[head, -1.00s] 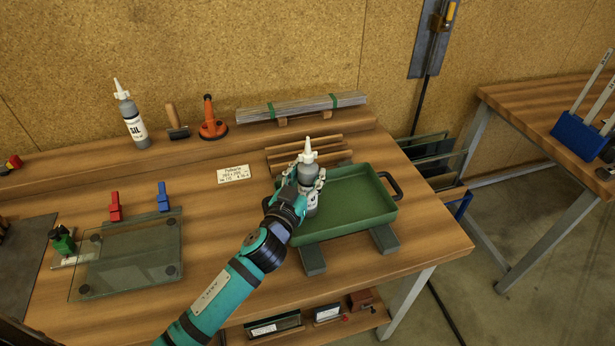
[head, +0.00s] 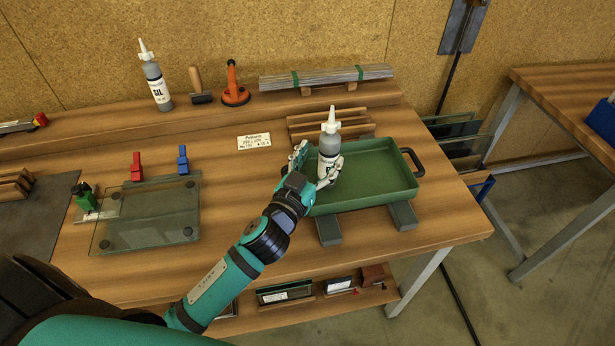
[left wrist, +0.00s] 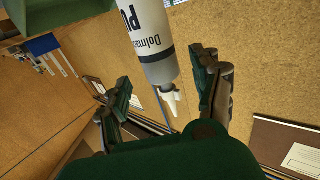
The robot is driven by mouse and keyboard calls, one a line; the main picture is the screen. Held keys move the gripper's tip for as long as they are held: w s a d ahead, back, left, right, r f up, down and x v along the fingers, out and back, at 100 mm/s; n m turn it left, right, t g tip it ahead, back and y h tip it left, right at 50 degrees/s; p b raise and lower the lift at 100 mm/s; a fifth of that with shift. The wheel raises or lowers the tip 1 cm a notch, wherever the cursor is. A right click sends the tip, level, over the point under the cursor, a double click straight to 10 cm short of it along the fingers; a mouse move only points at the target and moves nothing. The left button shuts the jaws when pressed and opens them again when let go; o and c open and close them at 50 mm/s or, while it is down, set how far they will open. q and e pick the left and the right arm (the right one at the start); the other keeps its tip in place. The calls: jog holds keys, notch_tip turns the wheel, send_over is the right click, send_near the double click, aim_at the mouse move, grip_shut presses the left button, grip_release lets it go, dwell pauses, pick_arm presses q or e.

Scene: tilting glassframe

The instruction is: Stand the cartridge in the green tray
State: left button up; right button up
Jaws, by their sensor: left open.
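A grey and white cartridge (head: 329,148) with a white nozzle stands upright in the left part of the green tray (head: 375,198). My left gripper (head: 316,168) is open, with one finger to the left of the cartridge and the other at its front right. In the left wrist view the cartridge (left wrist: 150,42) shows upside down, with "PU" on its label. The fingers of the gripper (left wrist: 163,92) are spread there, with gaps beside the nozzle. The cartridge's base is partly hidden by the gripper in the head view. My right gripper is not in view.
The tray rests on dark bars (head: 403,216) near the bench's right end. Another cartridge (head: 156,80), marked "SIL", stands on the back ledge. Wooden strips (head: 312,122) lie behind the tray. A glass plate (head: 150,215) with clamps lies to the left. Bare bench lies between.

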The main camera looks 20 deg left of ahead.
pick_arm(q)
jog(key=s, duration=0.2)
jog(key=s+b, duration=0.1)
jog(key=s, duration=0.2)
jog(key=shift+s+a+f, duration=0.1)
jog(key=shift+a, duration=0.1)
jog(key=shift+s, duration=0.75)
